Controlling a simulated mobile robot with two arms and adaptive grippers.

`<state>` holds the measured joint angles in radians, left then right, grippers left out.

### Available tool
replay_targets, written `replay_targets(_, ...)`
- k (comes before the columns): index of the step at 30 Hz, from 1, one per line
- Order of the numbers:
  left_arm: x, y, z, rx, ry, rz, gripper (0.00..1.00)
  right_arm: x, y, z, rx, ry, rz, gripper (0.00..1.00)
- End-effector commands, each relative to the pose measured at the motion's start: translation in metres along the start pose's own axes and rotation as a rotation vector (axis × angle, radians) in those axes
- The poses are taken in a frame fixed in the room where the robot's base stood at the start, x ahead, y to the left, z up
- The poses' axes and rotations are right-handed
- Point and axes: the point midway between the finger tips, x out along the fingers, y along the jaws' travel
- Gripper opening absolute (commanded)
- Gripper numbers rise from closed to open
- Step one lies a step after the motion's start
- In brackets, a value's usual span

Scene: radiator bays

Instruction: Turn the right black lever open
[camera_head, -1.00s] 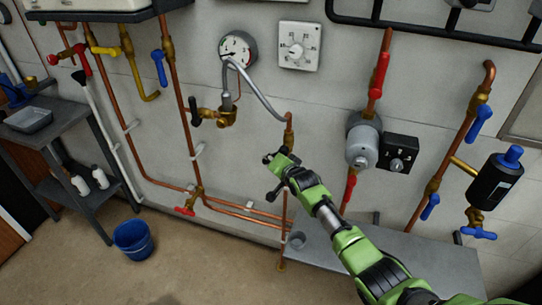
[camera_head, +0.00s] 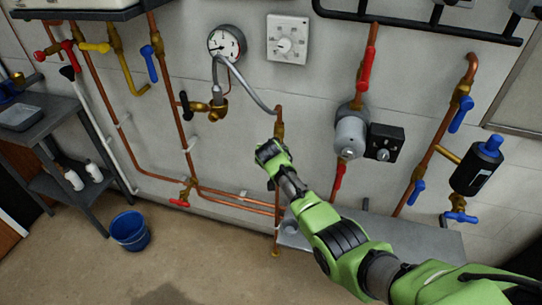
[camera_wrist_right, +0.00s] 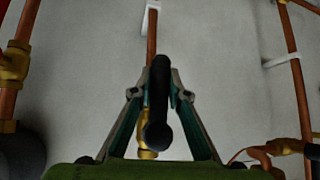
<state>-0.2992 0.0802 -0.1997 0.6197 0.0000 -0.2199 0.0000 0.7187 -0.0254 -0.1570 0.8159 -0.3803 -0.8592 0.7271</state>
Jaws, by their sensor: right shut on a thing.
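The right black lever (camera_wrist_right: 158,88) shows in the right wrist view as a dark rounded bar. It stands between the two fingers of my right gripper (camera_wrist_right: 160,97), which are shut on it. Behind it is a brass valve body (camera_wrist_right: 146,130) on a vertical copper pipe. In the head view my right gripper (camera_head: 268,152) is at the lower end of the braided hose, just below a brass fitting (camera_head: 279,130), and hides the lever there. The left black lever (camera_head: 184,104) is on the brass valve below the gauge. My left gripper is not in view.
A round gauge (camera_head: 227,43) and a grey hose (camera_head: 250,92) are above my right gripper. A grey pump (camera_head: 350,135) with a black box is to the right. A low grey bench (camera_head: 420,242) is behind my arm. A blue bucket (camera_head: 130,231) stands on open floor.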

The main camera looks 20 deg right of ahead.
Motion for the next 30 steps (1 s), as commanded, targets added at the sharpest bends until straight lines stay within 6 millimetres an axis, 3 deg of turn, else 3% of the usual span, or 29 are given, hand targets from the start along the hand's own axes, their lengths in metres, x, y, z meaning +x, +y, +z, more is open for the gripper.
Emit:
replay_targets(19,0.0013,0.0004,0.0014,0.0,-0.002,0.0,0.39,-0.0001,0.0046,-0.0001,-0.038,-0.009,0.038,0.0)
replay_targets(20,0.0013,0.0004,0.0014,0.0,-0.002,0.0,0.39,-0.0001,0.0046,-0.0002,-0.038,-0.009,0.038,0.21)
replay_targets(21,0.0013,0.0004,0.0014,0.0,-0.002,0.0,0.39,-0.0001,0.0046,-0.0001,-0.038,-0.009,0.037,0.31)
replay_targets(30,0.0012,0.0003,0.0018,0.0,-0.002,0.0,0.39,-0.0003,0.0034,0.0001,-0.035,-0.009,0.035,0.33)
